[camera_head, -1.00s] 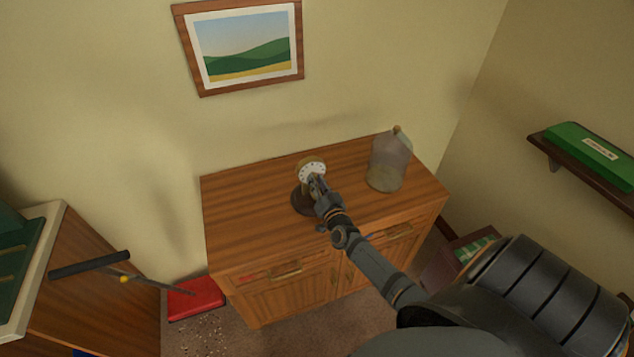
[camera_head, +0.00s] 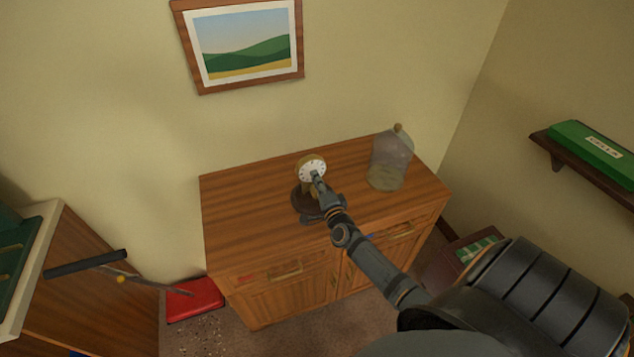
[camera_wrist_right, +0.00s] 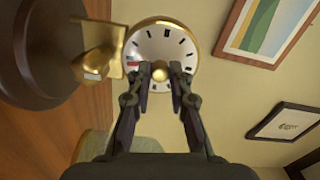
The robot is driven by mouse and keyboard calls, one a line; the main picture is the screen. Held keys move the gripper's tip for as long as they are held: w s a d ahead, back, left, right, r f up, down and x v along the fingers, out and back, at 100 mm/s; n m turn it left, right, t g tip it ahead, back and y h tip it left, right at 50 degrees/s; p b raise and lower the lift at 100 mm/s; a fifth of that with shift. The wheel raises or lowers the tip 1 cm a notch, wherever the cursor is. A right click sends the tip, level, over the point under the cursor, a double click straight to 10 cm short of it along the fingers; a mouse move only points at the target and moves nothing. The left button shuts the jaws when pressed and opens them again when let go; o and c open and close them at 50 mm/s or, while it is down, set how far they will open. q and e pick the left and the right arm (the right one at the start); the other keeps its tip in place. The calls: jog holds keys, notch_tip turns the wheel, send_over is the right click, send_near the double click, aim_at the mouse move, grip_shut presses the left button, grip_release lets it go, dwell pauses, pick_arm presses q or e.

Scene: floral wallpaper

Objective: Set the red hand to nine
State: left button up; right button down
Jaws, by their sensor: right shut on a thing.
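A small brass clock with a round white dial (camera_head: 312,168) stands on a dark round base (camera_head: 302,200) on the wooden cabinet. In the right wrist view the dial (camera_wrist_right: 150,42) shows black hour marks, and the base (camera_wrist_right: 40,45) is at the left. A short red piece, seemingly the red hand (camera_wrist_right: 134,63), lies on the dial left of the brass centre knob (camera_wrist_right: 159,70). My right gripper (camera_head: 316,177) reaches the dial, its fingertips (camera_wrist_right: 160,76) shut on that knob. The fingers hide the dial's lower part. My left gripper is out of view.
A glass dome (camera_head: 391,160) stands right of the clock on the cabinet (camera_head: 245,225). A framed landscape (camera_head: 240,45) hangs above. A green box (camera_head: 590,145) lies on the wall shelf at right. The cabinet top left of the clock is clear.

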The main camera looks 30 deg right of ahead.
jog(key=m+b, duration=0.1)
jog(key=m, duration=0.3)
jog(key=shift+f+m, duration=0.15)
jog(key=shift+m, duration=0.15)
jog(key=m+b, duration=0.1)
jog(key=m, duration=0.4)
jog(key=shift+m, duration=0.3)
jog(key=m+b, duration=0.2)
jog(key=m, duration=0.3)
jog(key=m+b, duration=0.1)
jog(key=m, duration=0.3)
jog(key=shift+m, duration=0.5)
jog(key=c, duration=1.2)
grip_release()
